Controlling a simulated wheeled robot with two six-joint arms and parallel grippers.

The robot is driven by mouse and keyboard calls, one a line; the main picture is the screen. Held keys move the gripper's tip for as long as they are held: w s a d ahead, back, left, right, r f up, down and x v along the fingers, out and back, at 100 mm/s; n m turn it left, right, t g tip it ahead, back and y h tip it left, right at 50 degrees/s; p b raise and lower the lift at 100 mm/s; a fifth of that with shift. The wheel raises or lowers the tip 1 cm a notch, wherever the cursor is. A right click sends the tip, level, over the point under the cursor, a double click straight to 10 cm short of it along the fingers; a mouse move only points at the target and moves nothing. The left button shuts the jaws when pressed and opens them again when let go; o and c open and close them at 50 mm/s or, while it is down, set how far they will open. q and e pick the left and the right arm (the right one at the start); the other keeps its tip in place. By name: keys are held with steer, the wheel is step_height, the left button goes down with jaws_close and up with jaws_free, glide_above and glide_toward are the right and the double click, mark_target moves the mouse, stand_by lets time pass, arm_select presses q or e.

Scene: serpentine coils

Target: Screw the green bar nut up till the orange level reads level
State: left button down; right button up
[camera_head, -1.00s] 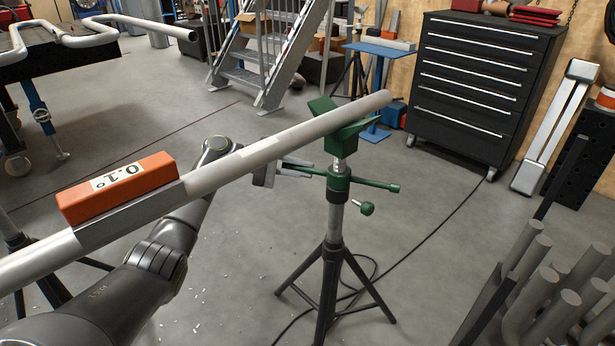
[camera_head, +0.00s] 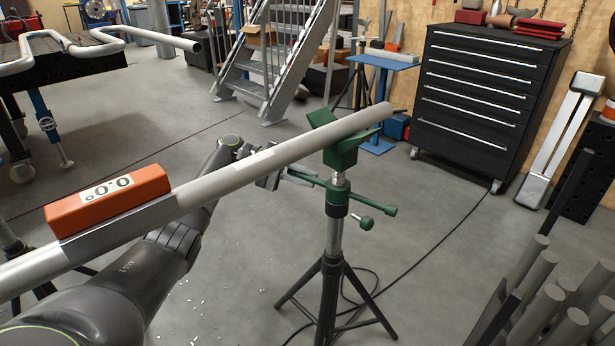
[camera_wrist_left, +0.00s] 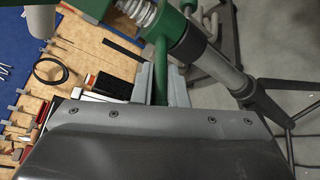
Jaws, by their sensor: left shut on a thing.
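The orange level (camera_head: 108,203) sits on a flat on the long grey pipe (camera_head: 235,177). Its display shows upside down and appears to read 0.0. The pipe's far end rests in the green V head (camera_head: 342,153) of a black tripod stand. The green bar nut (camera_head: 376,206) is below the head, its bar crossing the post. My left gripper (camera_head: 273,179) reaches under the pipe and is shut on the bar's left end. In the left wrist view, the green bar (camera_wrist_left: 161,68) runs between its fingers. My right gripper is in neither current view.
A green knob (camera_head: 367,223) sticks out of the stand below the nut. The tripod legs (camera_head: 332,300) spread on open floor, with a black cable around them. Several grey pipe ends (camera_head: 540,300) stand at the lower right. A black drawer cabinet (camera_head: 480,95) is behind.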

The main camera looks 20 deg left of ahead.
arm_select(q)
steer(key=c, duration=1.5)
jaws_free()
steer(key=shift+o, duration=0.2)
steer(key=shift+a, duration=0.1)
arm_select(e)
steer(key=shift+a+f, duration=0.1)
